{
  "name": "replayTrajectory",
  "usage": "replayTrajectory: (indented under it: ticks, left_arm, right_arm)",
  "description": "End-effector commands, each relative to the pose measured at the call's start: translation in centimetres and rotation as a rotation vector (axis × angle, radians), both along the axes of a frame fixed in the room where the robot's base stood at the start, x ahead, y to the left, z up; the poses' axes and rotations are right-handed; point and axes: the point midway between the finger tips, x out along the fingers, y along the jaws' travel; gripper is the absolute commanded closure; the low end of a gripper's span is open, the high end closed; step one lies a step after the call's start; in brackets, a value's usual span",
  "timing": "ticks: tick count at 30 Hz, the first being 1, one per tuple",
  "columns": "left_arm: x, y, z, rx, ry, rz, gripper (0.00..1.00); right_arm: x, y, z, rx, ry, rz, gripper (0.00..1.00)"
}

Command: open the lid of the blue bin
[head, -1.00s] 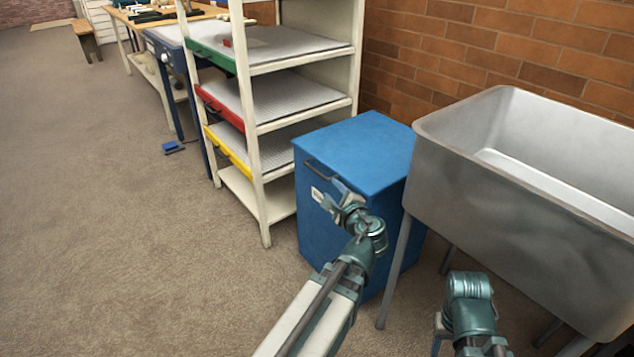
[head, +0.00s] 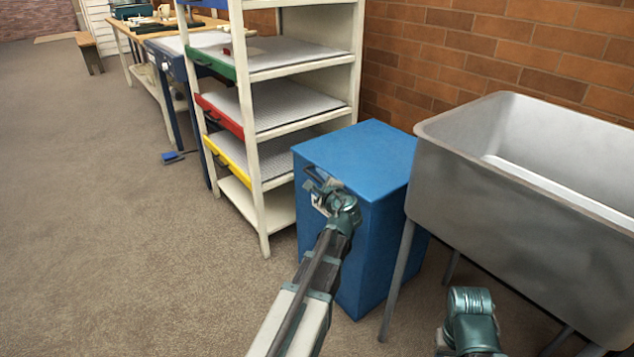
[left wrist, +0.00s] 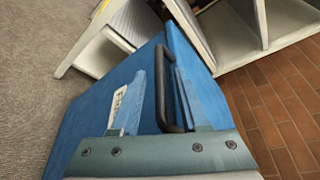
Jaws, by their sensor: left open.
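The blue bin (head: 382,235) stands between the shelf unit and the sink. Its flat blue lid (head: 362,150) is down. A dark bar handle (left wrist: 162,88) is on the upper part of the bin's front, with a white label (left wrist: 118,104) beside it. My left gripper (head: 318,187) is open at the front of the bin, close to the handle. In the left wrist view the handle appears between the two fingers; I cannot tell whether they touch it. My right gripper is not in view; only part of that arm shows at the bottom right.
A metal sink (head: 530,190) on legs stands close to the bin's right. A white shelf unit (head: 263,190) with green, red and yellow-edged shelves stands to its left. A brick wall (head: 470,60) is behind. The carpet (head: 120,230) at left is clear.

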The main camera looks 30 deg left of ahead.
Motion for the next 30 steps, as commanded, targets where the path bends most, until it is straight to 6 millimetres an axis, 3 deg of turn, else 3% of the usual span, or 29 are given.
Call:
replayTrajectory:
  ticks: [11,13,19,30]
  left_arm:
    - [0.37,0.45,-0.11,0.0,0.0,0.0,0.55]
    - [0.35,0.45,-0.12,0.0,0.0,0.0,0.63]
    - [0.35,0.44,-0.11,0.0,0.0,0.0,0.99]
    - [0.34,0.43,-0.13,0.0,0.0,0.0,1.0]
  right_arm:
    - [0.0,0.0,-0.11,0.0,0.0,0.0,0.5]
    - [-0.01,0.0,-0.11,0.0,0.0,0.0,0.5]
    - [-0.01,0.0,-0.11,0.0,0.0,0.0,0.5]
    - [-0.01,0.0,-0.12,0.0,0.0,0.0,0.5]
